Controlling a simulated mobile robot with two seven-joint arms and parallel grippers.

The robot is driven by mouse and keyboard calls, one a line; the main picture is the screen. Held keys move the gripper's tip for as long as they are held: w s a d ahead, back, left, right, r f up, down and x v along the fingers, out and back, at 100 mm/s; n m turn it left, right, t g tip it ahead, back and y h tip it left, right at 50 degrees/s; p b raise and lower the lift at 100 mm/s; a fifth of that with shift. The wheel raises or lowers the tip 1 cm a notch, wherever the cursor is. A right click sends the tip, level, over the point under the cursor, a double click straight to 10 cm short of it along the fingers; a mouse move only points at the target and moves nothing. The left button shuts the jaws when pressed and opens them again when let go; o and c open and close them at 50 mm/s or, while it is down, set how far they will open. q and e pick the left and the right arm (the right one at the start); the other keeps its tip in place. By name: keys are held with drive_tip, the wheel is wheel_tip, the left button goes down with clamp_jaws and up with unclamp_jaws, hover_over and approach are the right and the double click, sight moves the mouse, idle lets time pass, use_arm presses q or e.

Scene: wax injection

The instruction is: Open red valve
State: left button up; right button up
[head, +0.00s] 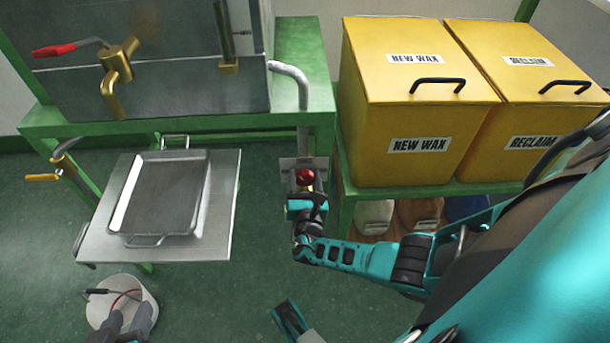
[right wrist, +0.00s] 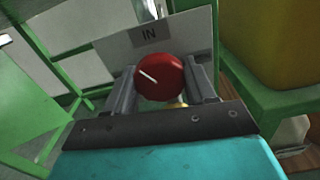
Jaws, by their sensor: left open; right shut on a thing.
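A round red valve knob (head: 305,177) sits at the front of the green bench, below a bent grey pipe. In the right wrist view the knob (right wrist: 160,77) has a slanted white line and stands before a plate (right wrist: 185,45) marked "IN". My right gripper (head: 305,188) is shut on the knob, with one grey finger on each side of it in the right wrist view (right wrist: 163,85). My left gripper (head: 129,311) is at the bottom left, over a white bucket (head: 96,309), with its grey fingers apart.
A brass spigot (head: 117,70) with a red lever is on the grey tank (head: 190,80). A grey tray (head: 165,195) lies on a metal shelf (head: 222,205). Yellow "NEW WAX" (head: 385,105) and "RECLAIM" (head: 505,95) bins stand at right. Green floor is clear between shelf and right arm.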

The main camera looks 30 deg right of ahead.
drive_tip(key=m, duration=2)
drive_tip(key=shift+r, duration=0.1)
drive_tip(key=shift+a+m, duration=0.1)
drive_tip(key=shift+m, duration=2.2)
drive_tip(key=shift+w, duration=0.1)
drive_tip(key=o, duration=1)
